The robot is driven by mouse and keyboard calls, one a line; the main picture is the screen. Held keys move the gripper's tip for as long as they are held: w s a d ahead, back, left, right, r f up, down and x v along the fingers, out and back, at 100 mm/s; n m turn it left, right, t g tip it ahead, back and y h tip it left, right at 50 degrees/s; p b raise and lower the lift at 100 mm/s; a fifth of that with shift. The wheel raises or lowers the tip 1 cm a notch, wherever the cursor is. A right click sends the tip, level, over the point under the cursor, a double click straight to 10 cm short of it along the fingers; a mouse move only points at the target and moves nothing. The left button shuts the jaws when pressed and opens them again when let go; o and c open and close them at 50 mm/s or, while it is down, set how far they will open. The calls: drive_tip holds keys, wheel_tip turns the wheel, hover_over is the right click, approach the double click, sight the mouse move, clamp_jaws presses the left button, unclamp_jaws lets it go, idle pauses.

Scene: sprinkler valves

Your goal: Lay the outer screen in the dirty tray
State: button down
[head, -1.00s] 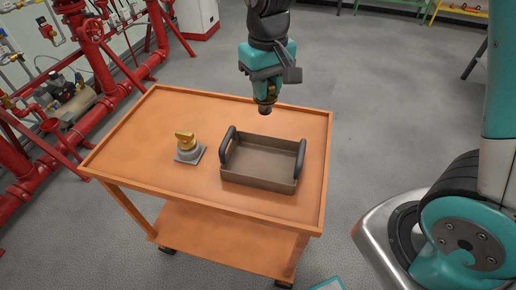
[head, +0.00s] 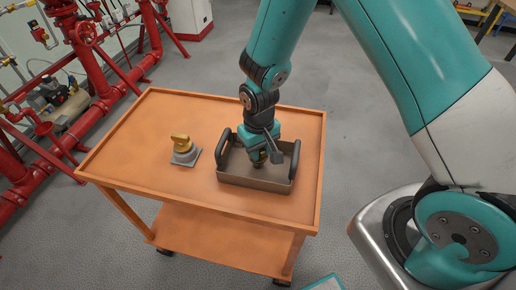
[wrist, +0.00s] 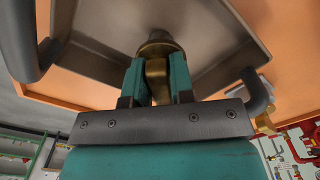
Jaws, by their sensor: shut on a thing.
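The grey-brown tray (head: 255,184) with two black handles sits on the orange cart; it also fills the top of the wrist view (wrist: 105,25). My gripper (head: 262,160) is down within the tray's outline. In the wrist view its teal fingers (wrist: 158,80) are shut on a brass-coloured piece with a rounded, darker end, which I take as the outer screen (wrist: 160,46). The screen's far end points toward the tray floor. I cannot tell whether it touches the floor. In the head view my gripper and the tray's front wall mostly hide it.
A yellow brass piece on a grey square base (head: 183,152) stands left of the tray. The orange cart top (head: 130,140) is clear elsewhere, with a raised rim. Red pipes (head: 95,65) stand beyond the cart on the left. The tray's handles rise on either side of my gripper.

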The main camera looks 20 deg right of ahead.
drive_tip(key=shift+f, duration=0.2)
drive_tip(key=c, duration=1)
unclamp_jaws()
drive_tip(key=shift+r, duration=0.1)
wheel_tip(320, 180, up, 12)
drive_tip(key=b, duration=0.1)
drive_tip(key=s+a+r+n+y, duration=0.1)
drive_tip(key=s+r, duration=0.3)
drive_tip(key=s, duration=0.2)
drive_tip(key=s+a+r+n+y, duration=0.1)
drive_tip(key=s+r+n, duration=0.1)
drive_tip(key=s+r, duration=0.3)
drive_tip(key=s+a+r+n+y, duration=0.1)
drive_tip(key=s+r+n+y, duration=0.1)
drive_tip(key=s+r, duration=0.3)
drive_tip(key=shift+s+a, duration=0.2)
drive_tip(key=shift+s, duration=0.65)
drive_tip(key=shift+s+a, duration=0.2)
drive_tip(key=shift+s, duration=0.65)
